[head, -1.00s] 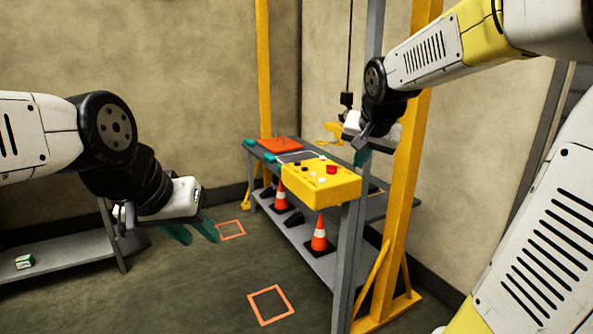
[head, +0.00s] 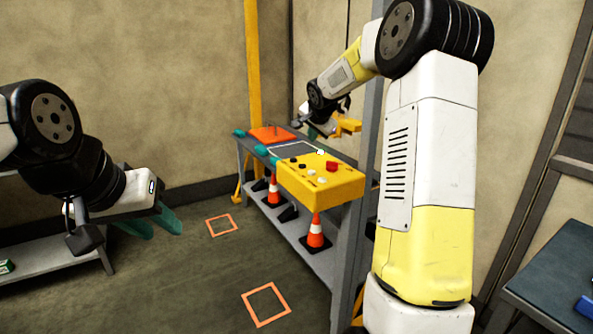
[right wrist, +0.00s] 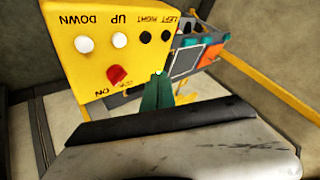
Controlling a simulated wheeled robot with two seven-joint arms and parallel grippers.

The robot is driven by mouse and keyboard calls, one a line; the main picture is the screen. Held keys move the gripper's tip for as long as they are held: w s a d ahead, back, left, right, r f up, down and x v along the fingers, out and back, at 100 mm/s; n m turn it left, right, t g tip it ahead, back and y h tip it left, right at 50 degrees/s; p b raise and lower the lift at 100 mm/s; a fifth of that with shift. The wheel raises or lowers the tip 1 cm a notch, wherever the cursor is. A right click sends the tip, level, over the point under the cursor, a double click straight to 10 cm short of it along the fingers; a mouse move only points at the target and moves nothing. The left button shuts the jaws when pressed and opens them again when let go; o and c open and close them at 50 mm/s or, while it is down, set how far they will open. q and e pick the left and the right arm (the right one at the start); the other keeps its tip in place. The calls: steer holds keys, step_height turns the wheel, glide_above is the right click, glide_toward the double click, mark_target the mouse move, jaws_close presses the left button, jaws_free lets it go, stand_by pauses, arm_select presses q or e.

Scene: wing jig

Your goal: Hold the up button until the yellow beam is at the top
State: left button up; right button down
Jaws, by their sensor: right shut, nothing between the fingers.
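The yellow control box (head: 345,187) stands on the grey bench. In the right wrist view its panel (right wrist: 65,75) appears upside down. The white UP button (right wrist: 120,40) lies between the white DOWN button (right wrist: 84,44) and the black buttons; it also shows in the head view (head: 311,174). My right gripper (right wrist: 158,80) is shut and empty, its teal fingers near the panel's edge, apart from the UP button. In the head view it is behind the box (head: 314,134). My left gripper (head: 155,225) is open and empty above the floor.
A red knob (right wrist: 117,75) sits on the panel between my right fingers and the white buttons. A yellow post (head: 252,70) rises behind the bench. Cones (head: 316,232) stand on the lower shelf. A dark table (head: 560,265) is at right. Floor at left is open.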

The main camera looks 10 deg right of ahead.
mark_target(312, 172)
steer(key=shift+f, duration=0.1)
steer(key=shift+f, duration=4.3)
steer(key=shift+f, duration=0.1)
steer(key=shift+f, duration=0.35)
steer(key=shift+f, duration=0.45)
stand_by(0.6)
steer(key=shift+r, duration=0.15)
stand_by(1.5)
steer(key=shift+r, duration=0.8)
